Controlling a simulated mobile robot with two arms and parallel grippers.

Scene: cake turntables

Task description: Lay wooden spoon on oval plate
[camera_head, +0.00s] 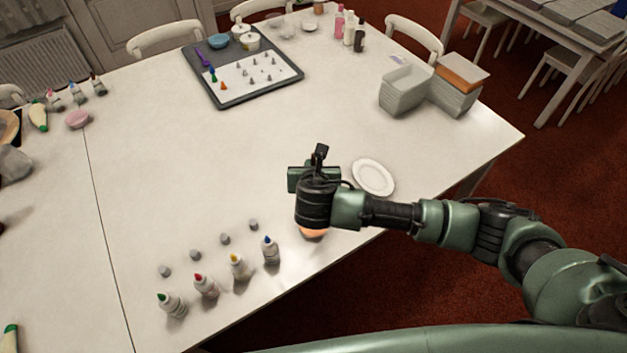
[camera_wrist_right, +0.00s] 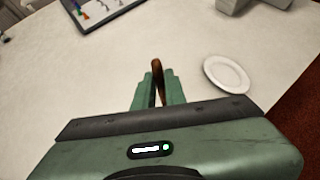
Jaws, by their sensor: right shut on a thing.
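The white oval plate (camera_head: 373,177) lies empty near the right front edge of the table. It also shows in the right wrist view (camera_wrist_right: 228,74), to the right of my gripper. My right gripper (camera_head: 309,180) is just left of the plate in the head view. In the right wrist view, its fingers (camera_wrist_right: 157,88) are shut on a thin brown handle, the wooden spoon (camera_wrist_right: 158,70). The rest of the spoon is hidden by the gripper. My left gripper is not in view.
Several capped bottles (camera_head: 237,266) and grey pieces (camera_head: 225,239) stand left of my gripper. An orange thing (camera_head: 312,234) shows partly beneath my wrist. A dark tray (camera_head: 290,85) lies at the back, and grey containers (camera_head: 405,90) stand at the back right. The table's middle is clear.

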